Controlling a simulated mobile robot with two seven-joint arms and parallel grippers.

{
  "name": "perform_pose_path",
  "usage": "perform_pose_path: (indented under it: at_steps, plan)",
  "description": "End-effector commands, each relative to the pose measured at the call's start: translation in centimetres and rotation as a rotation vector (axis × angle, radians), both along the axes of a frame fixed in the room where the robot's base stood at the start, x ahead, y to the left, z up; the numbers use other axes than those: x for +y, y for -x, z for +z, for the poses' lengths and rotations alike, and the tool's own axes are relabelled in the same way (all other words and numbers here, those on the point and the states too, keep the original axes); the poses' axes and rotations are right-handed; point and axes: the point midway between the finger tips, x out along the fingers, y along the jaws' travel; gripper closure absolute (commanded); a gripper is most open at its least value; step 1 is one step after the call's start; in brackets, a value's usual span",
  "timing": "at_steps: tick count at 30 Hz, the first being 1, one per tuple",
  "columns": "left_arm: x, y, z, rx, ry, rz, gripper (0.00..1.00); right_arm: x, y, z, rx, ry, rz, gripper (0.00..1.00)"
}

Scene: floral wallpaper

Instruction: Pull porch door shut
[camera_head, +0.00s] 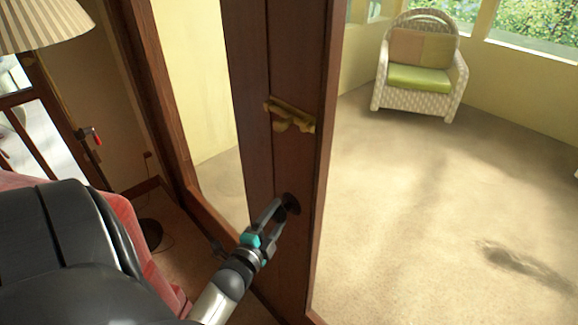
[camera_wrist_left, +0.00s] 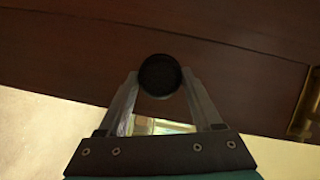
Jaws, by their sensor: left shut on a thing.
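The porch door (camera_head: 283,160) is a dark brown wooden door that stands open, with the sunroom showing on both sides of it. A brass latch (camera_head: 291,115) is fixed on its face above a dark round knob (camera_head: 291,203). My left gripper (camera_head: 283,205) is at the knob, its fingers closed on it from the near side. In the left wrist view the black knob (camera_wrist_left: 160,76) sits between the two fingertips, against the brown door (camera_wrist_left: 75,45). The brass latch also shows at the right edge there (camera_wrist_left: 305,105). My right gripper is not in view.
The brown door frame (camera_head: 165,110) stands left of the door. A lamp with a pleated shade (camera_head: 40,25) and a red seat (camera_head: 140,240) are at the left.

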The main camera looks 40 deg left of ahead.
Motion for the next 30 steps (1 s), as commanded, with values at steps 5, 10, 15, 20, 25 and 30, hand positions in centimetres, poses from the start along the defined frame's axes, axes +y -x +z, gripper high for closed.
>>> perform_pose_path:
  at_steps: [5, 10, 15, 20, 25, 30]
  plan:
    - [0.25, 1.6, -0.8, 0.021, 0.009, 0.02, 1.0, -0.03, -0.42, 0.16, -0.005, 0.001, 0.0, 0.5]
    - [0.48, 1.68, -0.89, 0.025, 0.01, 0.025, 1.0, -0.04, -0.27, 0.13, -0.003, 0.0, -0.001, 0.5]
    - [0.56, 1.64, -0.87, 0.025, 0.008, 0.026, 0.19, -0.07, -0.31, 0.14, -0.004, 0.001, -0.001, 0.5]
    - [0.52, 1.47, -0.66, 0.02, 0.004, 0.023, 0.04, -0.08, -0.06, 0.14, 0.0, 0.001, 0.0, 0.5]
    - [0.49, 1.37, -0.54, 0.018, 0.003, 0.022, 0.04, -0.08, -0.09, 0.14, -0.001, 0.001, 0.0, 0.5]
    - [0.51, 1.29, -0.44, 0.017, 0.002, 0.02, 0.04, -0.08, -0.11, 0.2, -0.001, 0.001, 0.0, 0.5]
